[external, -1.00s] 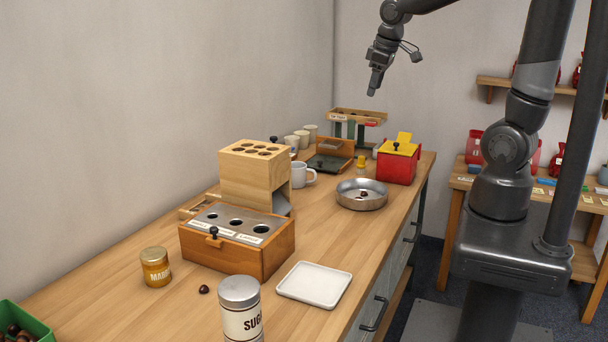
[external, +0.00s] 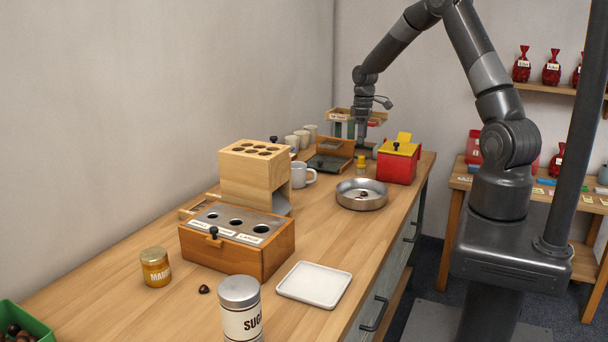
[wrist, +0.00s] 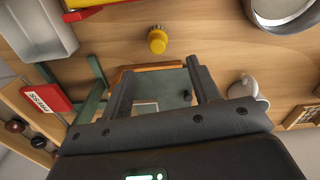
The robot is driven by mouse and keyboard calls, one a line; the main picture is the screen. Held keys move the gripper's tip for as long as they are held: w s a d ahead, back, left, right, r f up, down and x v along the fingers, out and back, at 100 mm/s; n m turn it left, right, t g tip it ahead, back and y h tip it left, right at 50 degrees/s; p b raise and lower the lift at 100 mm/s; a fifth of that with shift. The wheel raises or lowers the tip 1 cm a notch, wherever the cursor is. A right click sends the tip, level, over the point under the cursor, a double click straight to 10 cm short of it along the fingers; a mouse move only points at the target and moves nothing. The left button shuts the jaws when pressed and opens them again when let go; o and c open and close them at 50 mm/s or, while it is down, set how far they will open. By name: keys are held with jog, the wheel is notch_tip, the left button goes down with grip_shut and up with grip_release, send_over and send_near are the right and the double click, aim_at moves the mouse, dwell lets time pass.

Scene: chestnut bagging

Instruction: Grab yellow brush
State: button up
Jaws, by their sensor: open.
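The yellow brush (external: 361,162) stands upright on the wooden counter, between the red box with the yellow lid and the dark-lidded wooden case. In the wrist view the yellow brush (wrist: 157,42) shows from above, with a small knob at its top. My gripper (external: 361,144) is above the far part of the counter, close to the brush. In the wrist view my gripper (wrist: 160,66) is open, its two fingers apart, with nothing between them. The brush lies just beyond the fingertips, apart from them.
The red box (external: 397,164) stands right of the brush, and the steel pan (external: 361,203) is nearer. A white mug (external: 303,175) and the wooden case (external: 330,158) are to the left. A wooden rack (external: 341,116) stands behind. Bare counter surrounds the brush.

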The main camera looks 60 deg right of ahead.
aim_at(361, 164)
jog(key=f, duration=1.1)
jog(key=shift+d+f, duration=0.2)
jog(key=c, duration=1)
